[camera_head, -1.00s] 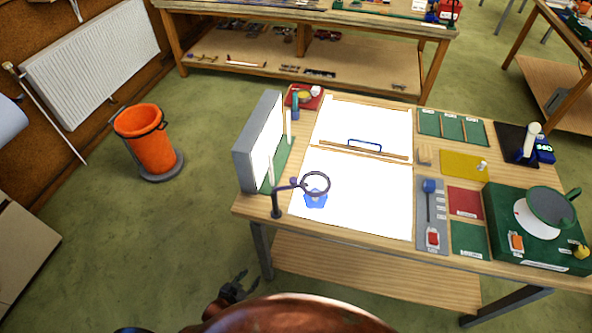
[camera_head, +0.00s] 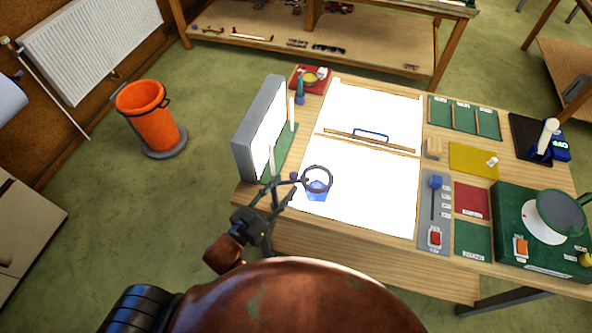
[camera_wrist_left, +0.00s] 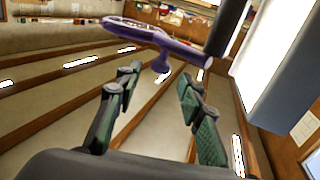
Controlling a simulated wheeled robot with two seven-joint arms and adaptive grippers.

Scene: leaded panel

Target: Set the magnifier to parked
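The magnifier (camera_head: 318,179) is a dark purple ring on a jointed arm at the table's front left corner. Its ring hangs over a blue piece (camera_head: 317,191) on the white lit panel. My left gripper (camera_head: 276,198) is just in front of the magnifier's arm and hides its post in the head view. In the left wrist view the purple magnifier (camera_wrist_left: 160,44) lies beyond the fingertips. The left gripper's two fingers (camera_wrist_left: 157,82) are apart with nothing between them. I cannot tell from the head view whether they touch the arm. My right gripper is not in view.
An upright grey lit panel (camera_head: 258,128) stands close behind the magnifier on the left. A grey control strip (camera_head: 434,212), a green box (camera_head: 512,235) and colored mats fill the table's right side. An orange bin (camera_head: 147,112) stands on the floor at the left.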

